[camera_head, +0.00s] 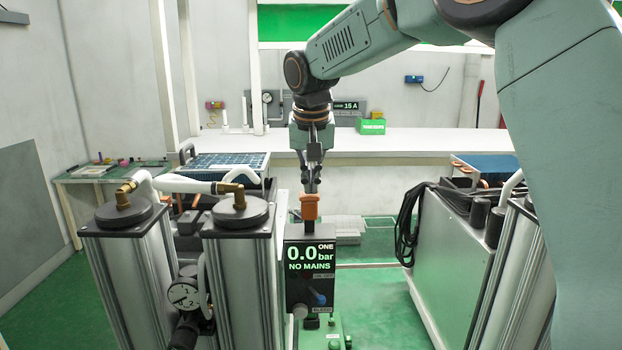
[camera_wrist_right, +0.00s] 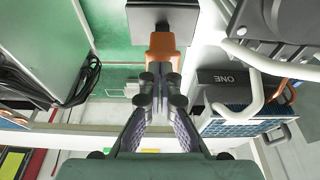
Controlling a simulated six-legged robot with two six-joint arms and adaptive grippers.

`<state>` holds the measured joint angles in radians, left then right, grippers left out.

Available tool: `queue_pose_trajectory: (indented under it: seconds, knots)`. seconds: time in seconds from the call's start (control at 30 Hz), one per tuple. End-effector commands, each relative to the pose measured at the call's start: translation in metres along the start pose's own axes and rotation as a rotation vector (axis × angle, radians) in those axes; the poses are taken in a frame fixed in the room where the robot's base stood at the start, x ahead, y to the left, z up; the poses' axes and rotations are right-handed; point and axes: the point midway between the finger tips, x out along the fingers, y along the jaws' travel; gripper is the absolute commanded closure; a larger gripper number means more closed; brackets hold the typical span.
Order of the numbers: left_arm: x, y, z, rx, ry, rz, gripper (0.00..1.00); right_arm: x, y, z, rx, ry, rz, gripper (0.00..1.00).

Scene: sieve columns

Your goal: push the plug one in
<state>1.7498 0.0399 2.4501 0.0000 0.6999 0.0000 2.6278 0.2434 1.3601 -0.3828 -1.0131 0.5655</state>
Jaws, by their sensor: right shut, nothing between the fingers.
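The orange plug (camera_head: 310,207) stands upright at the top of the black control box (camera_head: 297,292) marked ONE, whose display reads 0.0 bar, NO MAINS. Part of the plug's body shows above the box. My right gripper (camera_head: 312,186) points straight down over the plug, shut and empty. In the right wrist view the shut fingertips (camera_wrist_right: 160,72) are at the end of the orange plug (camera_wrist_right: 163,42); I cannot tell whether they touch it. The socket is hidden under the plug. My left gripper is not in view.
Two metal columns with black caps (camera_head: 240,212) and a pressure gauge (camera_head: 184,294) stand left of the box. A white bench (camera_head: 400,141) runs behind. Green floor shows between the units.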

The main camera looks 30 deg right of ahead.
Motion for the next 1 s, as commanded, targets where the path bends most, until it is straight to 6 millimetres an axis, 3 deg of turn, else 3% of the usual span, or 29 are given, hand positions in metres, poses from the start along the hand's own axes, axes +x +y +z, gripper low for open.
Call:
queue_pose_trajectory:
  seconds: [0.33,0.63,1.0]
  knots:
    - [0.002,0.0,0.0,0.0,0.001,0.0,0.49,0.003,0.0,0.001,0.0,-0.001,0.0,1.0]
    - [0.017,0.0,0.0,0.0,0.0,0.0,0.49,0.039,0.0,0.013,-0.001,-0.003,0.0,1.0]
    - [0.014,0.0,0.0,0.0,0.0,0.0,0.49,0.039,0.0,0.013,-0.001,-0.009,0.002,1.0]
